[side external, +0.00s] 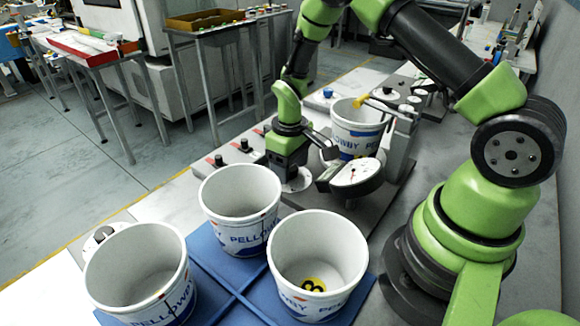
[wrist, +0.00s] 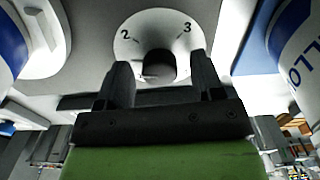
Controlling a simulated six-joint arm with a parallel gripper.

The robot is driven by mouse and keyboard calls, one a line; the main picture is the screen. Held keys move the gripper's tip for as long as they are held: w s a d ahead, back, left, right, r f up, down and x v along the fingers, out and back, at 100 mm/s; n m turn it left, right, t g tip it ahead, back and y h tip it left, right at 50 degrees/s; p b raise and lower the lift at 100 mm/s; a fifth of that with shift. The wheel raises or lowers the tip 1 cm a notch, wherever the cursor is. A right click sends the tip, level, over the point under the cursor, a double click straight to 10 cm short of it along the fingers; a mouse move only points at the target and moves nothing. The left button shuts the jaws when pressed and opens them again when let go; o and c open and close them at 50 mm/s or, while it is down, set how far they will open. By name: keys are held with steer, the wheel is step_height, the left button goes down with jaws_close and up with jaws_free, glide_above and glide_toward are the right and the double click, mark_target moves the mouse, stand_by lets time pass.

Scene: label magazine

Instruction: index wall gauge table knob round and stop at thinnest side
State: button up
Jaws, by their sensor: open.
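The knob (wrist: 160,66) is dark and round, on a white dial plate with 2 and 3 printed on it. In the side view this white plate (side external: 298,184) lies under my gripper (side external: 290,165). In the wrist view, my gripper (wrist: 160,78) is open, with one finger on each side of the knob; I cannot tell if they touch it. A white PELLOWBY tub (side external: 357,133) sits at the gauge, with a yellow-tipped arm at its rim. The round gauge dial (side external: 354,174) has a red needle; its reading is too small to tell.
Three empty-looking white tubs (side external: 140,268) stand on a blue divided mat (side external: 232,303) in front. The gauge dial stands close to my gripper's right.

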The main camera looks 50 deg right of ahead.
steer(key=shift+f, duration=0.3)
steer(key=c, duration=0.9)
steer(key=shift+m, duration=0.3)
steer(key=m, duration=0.3)
steer(key=shift+m, duration=1.9)
